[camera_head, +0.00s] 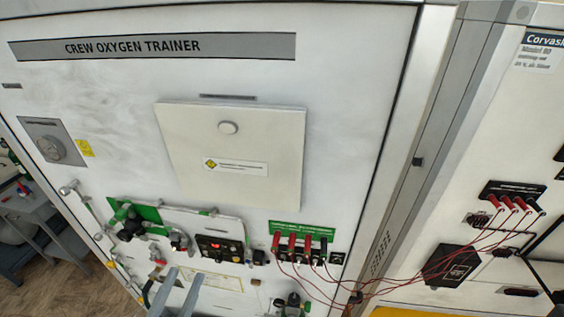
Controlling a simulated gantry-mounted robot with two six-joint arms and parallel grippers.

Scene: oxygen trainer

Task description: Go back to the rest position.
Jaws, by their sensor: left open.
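My left gripper (183,276) shows at the bottom edge, with its two grey fingers pointing up and spread apart. Nothing is visible between them. It is in front of the lower part of the white Crew Oxygen Trainer panel (340,100), below the green fittings. I cannot tell whether the fingers touch the panel. The rest of the left arm is cut off by the bottom edge. My right gripper is not in view.
A closed white door (235,180) is at the panel's middle. Green valve fittings (130,218) and a black control box (220,247) sit near the fingers. Red cables (400,280) run from the red plugs (291,245) to the right-hand cabinet. A grey cart (35,215) stands at left.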

